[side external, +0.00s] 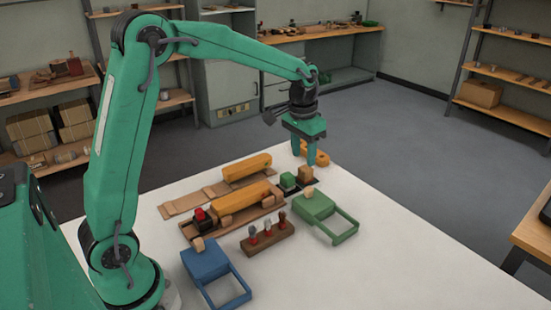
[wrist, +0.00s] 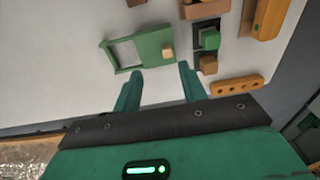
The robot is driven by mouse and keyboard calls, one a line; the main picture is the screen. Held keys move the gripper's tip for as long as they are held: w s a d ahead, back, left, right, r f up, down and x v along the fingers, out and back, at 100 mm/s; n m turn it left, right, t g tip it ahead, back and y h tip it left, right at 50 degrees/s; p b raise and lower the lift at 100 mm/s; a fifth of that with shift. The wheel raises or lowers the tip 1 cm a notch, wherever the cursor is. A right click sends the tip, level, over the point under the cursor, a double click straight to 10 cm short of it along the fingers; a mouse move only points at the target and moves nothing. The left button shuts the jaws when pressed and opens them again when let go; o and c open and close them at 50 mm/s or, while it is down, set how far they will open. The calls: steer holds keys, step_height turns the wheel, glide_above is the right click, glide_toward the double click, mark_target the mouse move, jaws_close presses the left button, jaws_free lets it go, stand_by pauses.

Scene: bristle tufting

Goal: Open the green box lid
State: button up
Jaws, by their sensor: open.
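The green box (side external: 313,206) lies on the white table at the right in the side view. It has a flat solid part with a small tan knob (side external: 308,191) and an open rectangular frame (side external: 345,236) reaching toward the front right. In the wrist view the box (wrist: 149,46) lies just beyond my fingertips, with the knob (wrist: 168,50) on its right part. I cannot tell where the lid's edge is. My gripper (side external: 304,155) is open and empty, above the table's far end, behind the box and apart from it. Its fingers (wrist: 160,69) point down.
A green block (side external: 287,180) and a tan block (side external: 305,173) stand on dark pads behind the box. A wooden holder with several pegs (side external: 267,238) and a blue box (side external: 205,260) lie to its left. Yellow bars (side external: 246,167) lie farther back. The table's right front is clear.

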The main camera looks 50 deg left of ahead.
steer(key=g, duration=0.1)
glide_above(309, 188)
step_height(309, 188, down, 5)
steer(key=shift+f, duration=0.15)
steer(key=shift+f, duration=0.15)
steer(key=shift+f, duration=3.75)
jaws_close()
